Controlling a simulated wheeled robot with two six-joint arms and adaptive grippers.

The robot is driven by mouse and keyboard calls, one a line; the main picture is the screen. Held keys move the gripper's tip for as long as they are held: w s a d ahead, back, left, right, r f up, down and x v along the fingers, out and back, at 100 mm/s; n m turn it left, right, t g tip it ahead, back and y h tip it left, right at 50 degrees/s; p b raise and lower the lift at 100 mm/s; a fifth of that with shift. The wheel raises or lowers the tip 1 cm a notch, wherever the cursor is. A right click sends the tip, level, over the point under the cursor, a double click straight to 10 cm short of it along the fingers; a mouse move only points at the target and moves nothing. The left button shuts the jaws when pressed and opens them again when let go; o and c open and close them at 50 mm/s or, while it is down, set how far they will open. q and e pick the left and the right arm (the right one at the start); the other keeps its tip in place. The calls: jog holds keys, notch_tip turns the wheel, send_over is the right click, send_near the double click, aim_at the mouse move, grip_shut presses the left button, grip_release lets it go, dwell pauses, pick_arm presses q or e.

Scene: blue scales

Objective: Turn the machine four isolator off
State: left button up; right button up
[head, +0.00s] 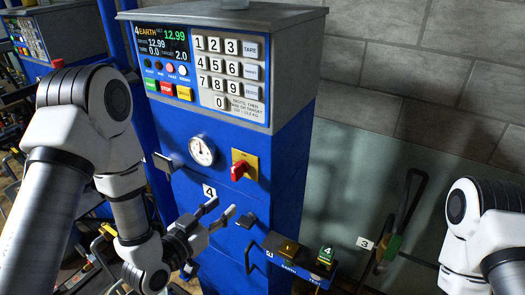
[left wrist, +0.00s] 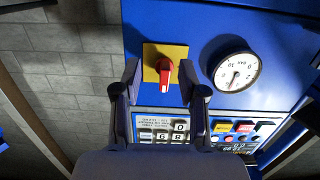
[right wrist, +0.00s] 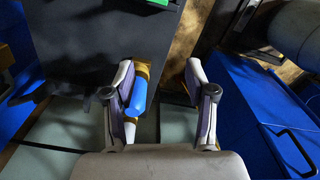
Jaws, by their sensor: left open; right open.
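The machine four isolator is a red rotary knob (head: 239,171) on a yellow square plate (head: 250,159), on the blue front of the machine marked 4. My left gripper (head: 220,211) is open and empty, low in front of the panel, below the knob in the head view. In the left wrist view the red knob (left wrist: 166,74) appears between the spread fingertips (left wrist: 160,78), with its pale-marked end toward the bottom of the picture. I see no contact. My right gripper (right wrist: 160,74) is open in the right wrist view; it is out of the head view.
A round gauge (head: 202,150) is left of the isolator. The keypad (head: 225,70) and display (head: 163,45) are above. A small shelf (head: 290,265) with weights juts out lower right. In the right wrist view a blue cylinder (right wrist: 138,97) shows beside one finger.

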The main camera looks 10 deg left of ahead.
pick_arm(q)
jog(key=t, duration=0.1)
send_near(233, 170)
jog(key=x, duration=0.4)
jog(key=p+x, duration=0.4)
jog(key=x, duration=0.3)
jog(key=shift+w+d, duration=0.1)
jog(key=shift+w, duration=0.1)
jog(key=shift+s, duration=0.1)
pick_arm(e)
jog(key=r, duration=0.5)
jog(key=shift+s, duration=0.2)
pick_arm(q)
jog(key=shift+f, duration=0.1)
jog(key=shift+c, duration=0.6)
grip_shut()
